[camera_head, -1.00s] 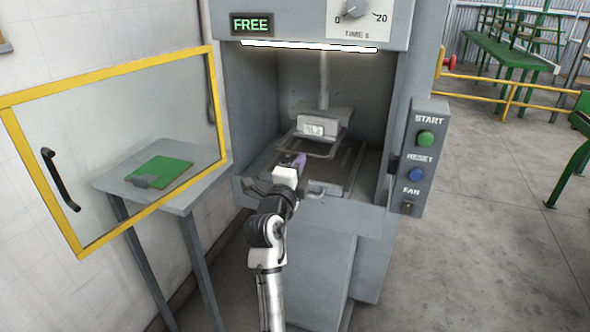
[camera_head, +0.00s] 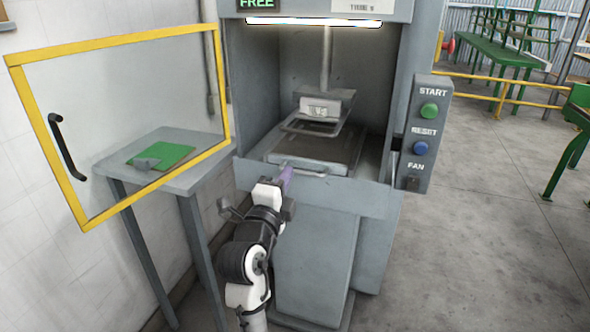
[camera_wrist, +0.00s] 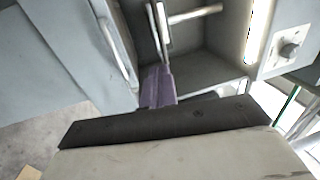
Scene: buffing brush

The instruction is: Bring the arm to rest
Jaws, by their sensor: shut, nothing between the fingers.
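My gripper (camera_head: 285,177) has purple fingers and is at the front opening of the grey machine (camera_head: 270,201). In the wrist view its purple fingers (camera_wrist: 157,88) are together, with nothing between them. The arm reaches up from the bottom of the head view, bent at the elbow. Inside the machine a sliding tray (camera_head: 315,152) with a front handle lies behind the gripper. A head block with a framed plate (camera_head: 320,106) hangs above the tray from a vertical rod.
A glass door (camera_head: 130,110) with a yellow frame stands open at the left. Behind it is a small grey table (camera_head: 185,184) with a green mat (camera_head: 175,158) and a grey piece. A control box (camera_head: 424,135) is on the machine's right.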

